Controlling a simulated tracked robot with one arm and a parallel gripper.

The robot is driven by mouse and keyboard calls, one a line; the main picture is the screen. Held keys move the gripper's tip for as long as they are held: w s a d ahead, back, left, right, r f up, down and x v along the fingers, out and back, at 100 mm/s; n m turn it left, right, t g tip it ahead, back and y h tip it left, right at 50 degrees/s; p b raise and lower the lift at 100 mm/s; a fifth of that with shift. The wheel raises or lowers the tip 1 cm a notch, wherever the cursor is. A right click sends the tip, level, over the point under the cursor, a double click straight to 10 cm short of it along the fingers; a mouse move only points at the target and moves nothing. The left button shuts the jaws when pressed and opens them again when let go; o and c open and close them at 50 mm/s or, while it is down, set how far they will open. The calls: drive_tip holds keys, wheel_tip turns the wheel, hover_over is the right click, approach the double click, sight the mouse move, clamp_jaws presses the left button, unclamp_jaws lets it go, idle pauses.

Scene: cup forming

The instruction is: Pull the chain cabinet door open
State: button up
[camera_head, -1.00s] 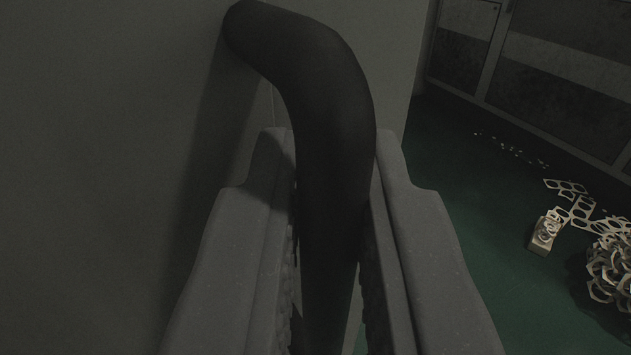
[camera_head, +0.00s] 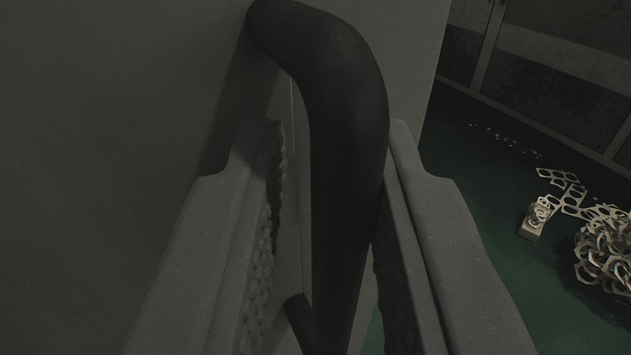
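A dark, curved bar handle (camera_head: 345,130) stands out from a plain grey panel, which looks like the cabinet door (camera_head: 110,100). The handle bends at its top toward the panel and runs down between my fingers. My gripper (camera_head: 333,128) is open around the handle, one finger on each side. A clear gap shows between the left finger's ridged pad and the handle. The right finger is close to the handle or touching it; I cannot tell which. The handle's lower end is partly hidden or out of frame.
A thin vertical seam shows behind the handle. To the right, the green floor (camera_head: 480,210) holds a small light block (camera_head: 532,228), flat perforated strips (camera_head: 575,200) and a pile of pale rings (camera_head: 606,255). Dark panels (camera_head: 560,90) stand at the back right.

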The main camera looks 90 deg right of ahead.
drive_tip(key=o, duration=0.8)
drive_tip(key=a, duration=1.3)
drive_tip(key=shift+p, duration=0.35)
drive_tip(key=shift+s+a, duration=0.15)
drive_tip(key=shift+a, duration=0.45)
